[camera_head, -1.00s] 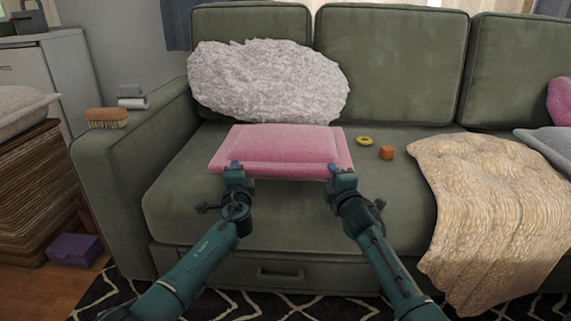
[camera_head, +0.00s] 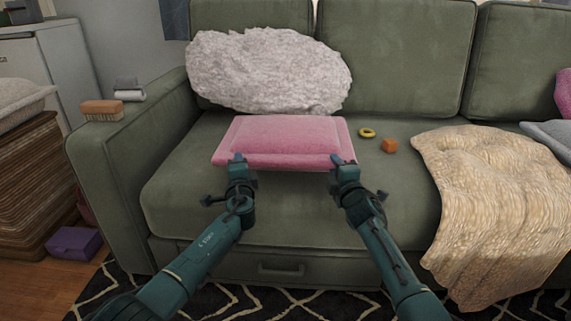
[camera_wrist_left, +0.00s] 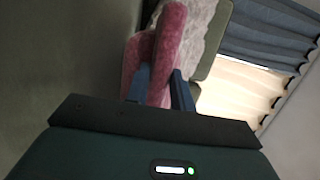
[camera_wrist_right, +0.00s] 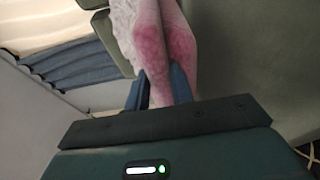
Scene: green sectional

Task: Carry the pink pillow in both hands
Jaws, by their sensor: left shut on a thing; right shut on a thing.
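The pink pillow (camera_head: 283,138) is held flat over the green sofa seat in the head view, its near edge towards me. My left gripper (camera_head: 239,160) is shut on the pillow's near edge at the left. My right gripper (camera_head: 341,162) is shut on the same edge near the right corner. In the left wrist view the pink pillow (camera_wrist_left: 168,45) passes between the two fingers. In the right wrist view the pillow (camera_wrist_right: 166,40) also sits between the fingers. I cannot tell whether the pillow's far side touches the seat.
A fluffy white pillow (camera_head: 268,72) leans on the sofa back behind. A beige blanket (camera_head: 490,200) drapes over the seat. A brush (camera_head: 101,110) rests on the left armrest.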

